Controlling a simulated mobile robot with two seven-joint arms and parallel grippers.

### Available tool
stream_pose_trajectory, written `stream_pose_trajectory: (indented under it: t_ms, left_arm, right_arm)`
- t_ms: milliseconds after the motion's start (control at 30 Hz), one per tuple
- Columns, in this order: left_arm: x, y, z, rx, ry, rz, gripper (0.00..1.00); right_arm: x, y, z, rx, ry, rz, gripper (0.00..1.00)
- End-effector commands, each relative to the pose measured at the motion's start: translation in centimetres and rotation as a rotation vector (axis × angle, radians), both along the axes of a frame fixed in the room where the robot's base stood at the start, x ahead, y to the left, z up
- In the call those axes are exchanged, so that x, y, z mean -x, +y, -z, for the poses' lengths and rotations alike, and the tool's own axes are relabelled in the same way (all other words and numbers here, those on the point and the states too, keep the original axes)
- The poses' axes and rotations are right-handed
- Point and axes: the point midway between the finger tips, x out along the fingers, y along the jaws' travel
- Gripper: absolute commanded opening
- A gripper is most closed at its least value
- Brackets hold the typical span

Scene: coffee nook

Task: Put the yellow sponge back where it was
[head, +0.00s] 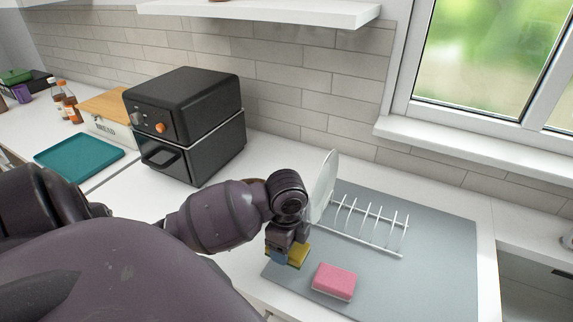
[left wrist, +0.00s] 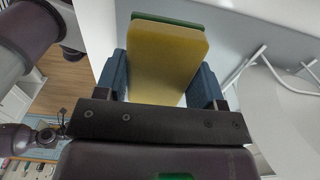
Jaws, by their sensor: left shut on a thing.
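The yellow sponge (left wrist: 165,62) has a green layer on its far side and sits between the two blue fingers of my left gripper (left wrist: 163,82) in the left wrist view. In the head view my left gripper (head: 287,254) is shut on the yellow sponge (head: 298,255), over the left front part of the grey mat (head: 400,285). I cannot tell whether the sponge touches the mat. A pink sponge (head: 334,281) lies on the mat just right of the gripper. My right gripper is not in view.
A white dish rack (head: 372,225) with a plate (head: 325,186) at its left end stands on the mat behind the gripper. A black air fryer (head: 185,125), a bread box (head: 107,112) and a teal tray (head: 79,156) are to the left. The mat's right part is clear.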

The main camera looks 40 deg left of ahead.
Motion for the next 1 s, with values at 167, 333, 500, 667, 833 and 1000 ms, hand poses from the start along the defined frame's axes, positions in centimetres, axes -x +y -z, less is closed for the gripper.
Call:
stream_pose_trajectory:
  t_ms: [167, 333, 500, 667, 833, 1000]
  left_arm:
    - [0.1, 0.0, 1.0, 0.001, 0.002, -0.001, 0.44]
    - [0.1, 0.0, 3.3, 0.002, 0.004, -0.003, 0.44]
    - [0.0, 0.0, 4.5, 0.0, 0.0, 0.0, 0.44]
    - [0.0, 0.0, 4.4, 0.0, -0.001, 0.001, 0.44]
    - [0.0, 0.0, 4.6, -0.001, 0.0, 0.0, 0.67]
    - [0.0, 0.0, 4.6, -0.001, 0.0, 0.0, 0.88]
  right_arm:
    - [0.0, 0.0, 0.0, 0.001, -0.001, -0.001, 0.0]
    - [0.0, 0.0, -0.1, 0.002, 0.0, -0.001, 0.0]
    - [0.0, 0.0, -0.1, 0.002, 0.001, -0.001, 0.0]
    - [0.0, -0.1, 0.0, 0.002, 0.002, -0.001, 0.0]
    - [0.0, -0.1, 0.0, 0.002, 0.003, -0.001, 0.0]
    - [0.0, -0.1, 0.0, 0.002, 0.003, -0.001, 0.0]
